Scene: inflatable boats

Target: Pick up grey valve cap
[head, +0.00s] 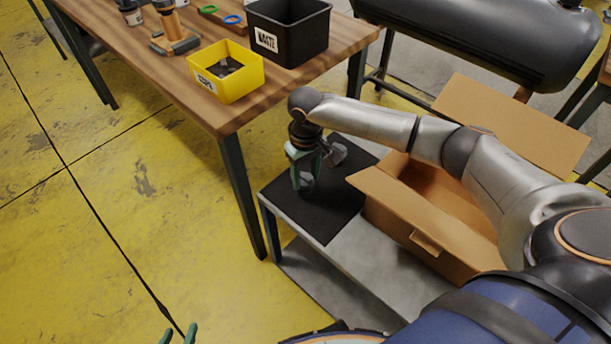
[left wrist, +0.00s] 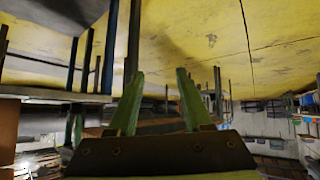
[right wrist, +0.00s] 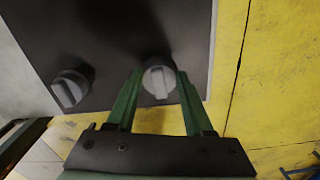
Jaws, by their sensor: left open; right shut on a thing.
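One grey valve cap (right wrist: 160,78), round with a raised ridge, sits between the fingertips of my right gripper (right wrist: 159,88), which is shut on it. In the head view my right gripper (head: 302,172) points down over the black mat (head: 323,222) on a low stand; the held cap (head: 306,181) is partly hidden by the fingers. I cannot tell whether it touches the mat. A second grey valve cap (right wrist: 72,88) lies on the mat beside it, also visible in the head view (head: 336,153). My left gripper (head: 180,335) is open and empty, at the bottom edge; its fingers also show in the left wrist view (left wrist: 159,90).
An open cardboard box (head: 400,219) stands right of the mat. The wooden table (head: 150,62) at upper left holds a yellow bin (head: 241,87) with dark items and a black WASTE bin (head: 308,40). A dark grey inflatable tube (head: 480,35) lies at upper right.

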